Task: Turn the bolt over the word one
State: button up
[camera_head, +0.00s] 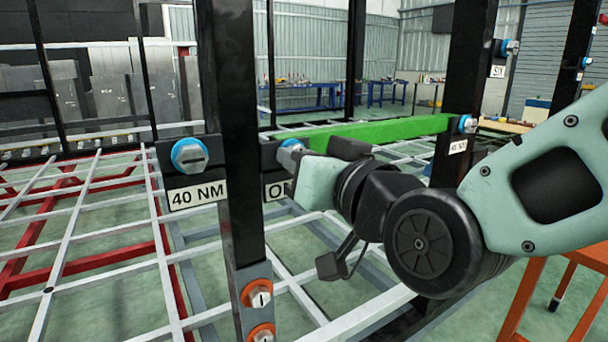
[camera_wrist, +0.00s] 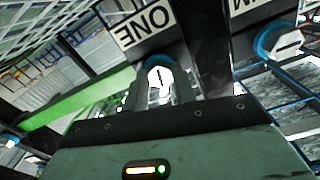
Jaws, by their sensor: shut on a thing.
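The bolt over the word ONE (camera_wrist: 160,76) has a pale head with a dark mark and a blue ring. In the wrist view it sits between the fingers of my gripper (camera_wrist: 162,94), which is shut on it. In the head view the same bolt (camera_head: 290,146) shows only in part, behind my gripper (camera_head: 296,160). The white ONE label (camera_wrist: 145,27) appears upside down in the wrist view. In the head view only the start of this label (camera_head: 277,190) shows; my gripper hides the rest.
A black upright post (camera_head: 232,120) stands just left of the gripper. Left of it is another blue-ringed bolt (camera_head: 189,155) over a 40 NM label (camera_head: 197,194). Orange-ringed bolts (camera_head: 257,294) sit low on the post. A green beam (camera_head: 390,128) runs behind my gripper.

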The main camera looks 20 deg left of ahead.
jog(key=m+b, duration=0.3)
jog(key=m, duration=0.4)
jog(key=m+b, duration=0.3)
jog(key=m, duration=0.3)
jog(key=shift+f+m+b, duration=0.2)
jog(key=shift+m+b, duration=0.15)
jog(key=shift+m, duration=0.05)
jog(key=shift+o, duration=0.2)
jog(key=m+b, duration=0.2)
jog(key=m, duration=0.4)
jog(key=shift+b, duration=0.3)
jog(key=m+b, duration=0.1)
jog(key=m, duration=0.2)
jog(key=shift+f+m+b, duration=0.1)
jog(key=shift+m+b, duration=0.3)
jog(key=shift+c, duration=0.2)
jog(key=shift+m+b, duration=0.95)
jog(key=shift+m, duration=0.95)
jog(key=o, duration=1)
jog(key=shift+r, duration=0.25)
